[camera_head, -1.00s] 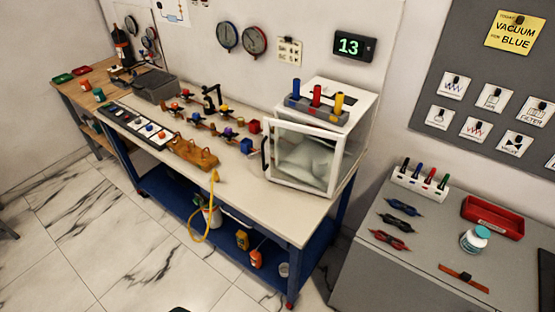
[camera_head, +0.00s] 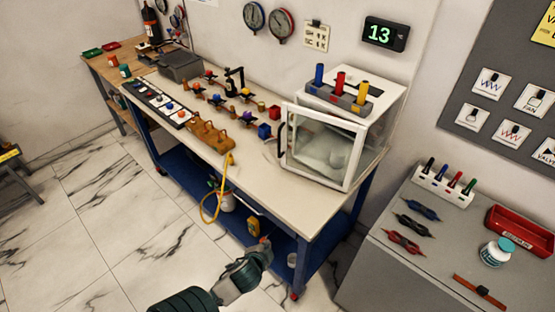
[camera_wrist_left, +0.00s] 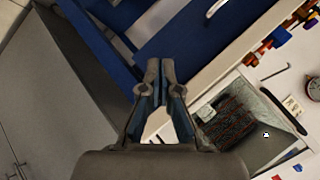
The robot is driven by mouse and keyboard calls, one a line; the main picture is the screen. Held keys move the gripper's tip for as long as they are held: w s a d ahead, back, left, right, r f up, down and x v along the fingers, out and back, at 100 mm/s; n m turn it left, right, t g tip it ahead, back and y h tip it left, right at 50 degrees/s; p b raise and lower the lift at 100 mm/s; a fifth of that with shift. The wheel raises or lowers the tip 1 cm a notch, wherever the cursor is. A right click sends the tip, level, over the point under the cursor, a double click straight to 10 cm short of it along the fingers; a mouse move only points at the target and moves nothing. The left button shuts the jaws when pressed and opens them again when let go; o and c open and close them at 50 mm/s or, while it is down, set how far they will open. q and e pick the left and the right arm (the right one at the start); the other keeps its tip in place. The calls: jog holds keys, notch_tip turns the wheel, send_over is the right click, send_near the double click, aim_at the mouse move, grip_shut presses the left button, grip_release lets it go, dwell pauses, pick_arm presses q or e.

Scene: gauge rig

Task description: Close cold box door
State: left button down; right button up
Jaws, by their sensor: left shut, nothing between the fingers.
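The cold box (camera_head: 392,95) is white and stands at the right end of the bench. Its white-framed glass door (camera_head: 322,184) faces the front, with a dark handle (camera_head: 281,142) on its left edge. The door appears to stand out from the body; how far is hard to tell. Pale shapes show through the glass. My left gripper (camera_head: 266,250) is low in front of the bench, below and left of the door and apart from it. In the left wrist view its fingers (camera_wrist_left: 160,68) are together and empty. My right gripper is not in view.
A block with blue, red and yellow cylinders (camera_head: 337,97) sits on the cold box. A yellow hose (camera_head: 216,208) hangs at the front. A grey cabinet (camera_head: 395,270) stands to the right.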

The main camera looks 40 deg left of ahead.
pick_arm(q)
jog(key=w+a+r+m+t+y, duration=0.1)
jog(key=w+a+r+m+t, duration=0.15)
jog(key=r, duration=0.35)
jog(key=w+a+r+m+t+y, duration=0.1)
jog(key=w+a+r+t, duration=0.1)
jog(key=w+a+r, duration=0.3)
jog(key=m+t+y, duration=0.1)
jog(key=m+t, duration=0.2)
send_near(279, 145)
jog(key=b+x, duration=0.1)
jog(key=x, duration=0.6)
jog(key=shift+w+a, duration=0.15)
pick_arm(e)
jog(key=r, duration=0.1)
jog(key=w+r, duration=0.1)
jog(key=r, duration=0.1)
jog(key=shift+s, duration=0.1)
